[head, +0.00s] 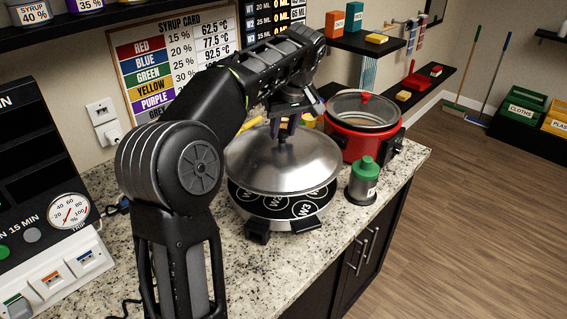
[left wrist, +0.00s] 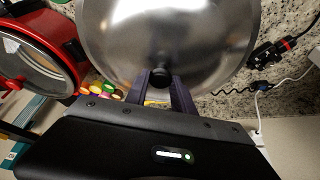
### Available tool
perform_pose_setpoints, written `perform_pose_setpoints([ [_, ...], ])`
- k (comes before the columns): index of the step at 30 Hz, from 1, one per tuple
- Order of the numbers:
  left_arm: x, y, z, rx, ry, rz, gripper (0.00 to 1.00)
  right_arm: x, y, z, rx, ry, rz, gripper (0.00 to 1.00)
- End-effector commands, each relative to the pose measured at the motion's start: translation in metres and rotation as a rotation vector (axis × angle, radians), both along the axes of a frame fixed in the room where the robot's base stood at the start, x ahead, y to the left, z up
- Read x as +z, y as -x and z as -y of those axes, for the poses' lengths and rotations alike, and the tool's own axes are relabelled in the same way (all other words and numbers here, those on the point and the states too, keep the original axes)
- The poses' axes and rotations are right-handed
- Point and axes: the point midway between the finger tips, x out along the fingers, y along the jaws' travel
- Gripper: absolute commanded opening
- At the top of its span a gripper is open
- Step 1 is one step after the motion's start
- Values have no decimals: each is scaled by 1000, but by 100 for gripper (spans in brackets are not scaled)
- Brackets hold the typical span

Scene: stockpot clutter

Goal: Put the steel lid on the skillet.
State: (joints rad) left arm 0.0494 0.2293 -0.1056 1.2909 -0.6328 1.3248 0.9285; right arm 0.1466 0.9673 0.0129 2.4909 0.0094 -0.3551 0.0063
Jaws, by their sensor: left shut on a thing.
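The steel lid (head: 283,165) is a shiny domed disc in the head view, above the skillet (head: 280,222). The skillet is round, with a dark cooking surface marked with labelled circles such as W2 and W3. Its near part shows below the lid; the rest is hidden. A gap shows between the lid's near edge and the skillet. My left gripper (head: 282,130) comes from above and is shut on the lid's knob. The left wrist view shows the dark knob (left wrist: 161,76) between the fingers (left wrist: 162,90) and the lid's domed top (left wrist: 165,35). My right gripper is not in view.
A red cooker (head: 362,140) with a glass lid stands right of the skillet, behind a green-capped canister (head: 363,180). Small coloured items sit behind the lid. A control panel (head: 60,225) is at left. The granite counter (head: 235,270) is clear in front.

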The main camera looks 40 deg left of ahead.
Motion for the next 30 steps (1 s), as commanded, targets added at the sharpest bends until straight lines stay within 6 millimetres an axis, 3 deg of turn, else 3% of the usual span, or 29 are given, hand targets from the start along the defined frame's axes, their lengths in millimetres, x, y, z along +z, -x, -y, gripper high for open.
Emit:
perform_pose_setpoints([
  [6, -33, 0, -1, 0, -1, 0, 0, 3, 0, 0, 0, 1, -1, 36],
  [17, -38, 0, -1, 1, -1, 2, 0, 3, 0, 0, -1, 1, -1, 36],
  [25, -69, 0, -1, 0, 0, -1, 0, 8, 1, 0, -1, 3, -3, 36],
  [30, -75, 0, 0, 0, -1, 3, 0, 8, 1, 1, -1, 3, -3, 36],
])
